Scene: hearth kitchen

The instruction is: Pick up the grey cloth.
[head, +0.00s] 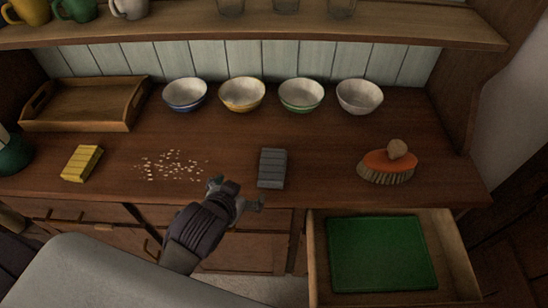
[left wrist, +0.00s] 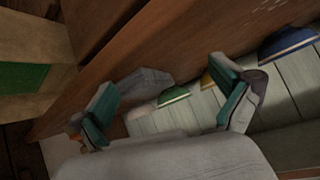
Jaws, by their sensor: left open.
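The grey cloth (head: 272,168) lies folded in a small block on the wooden counter, near its front, right of the scattered crumbs. My left gripper (head: 237,194) is at the counter's front edge, just left of and nearer than the cloth. It is open, with nothing seen between its fingers. In the left wrist view the fingers (left wrist: 168,92) stand wide apart, and a grey shape that looks like the cloth (left wrist: 146,81) shows beyond them, close to the left finger. My right gripper is in neither view.
Crumbs (head: 172,166) and a yellow folded cloth or sponge (head: 82,163) lie to the left. An orange brush (head: 388,163) sits to the right. Several bowls (head: 242,94) and a wooden tray (head: 84,104) stand behind. An open drawer (head: 461,257) holding a green mat (head: 382,253) juts out at the lower right.

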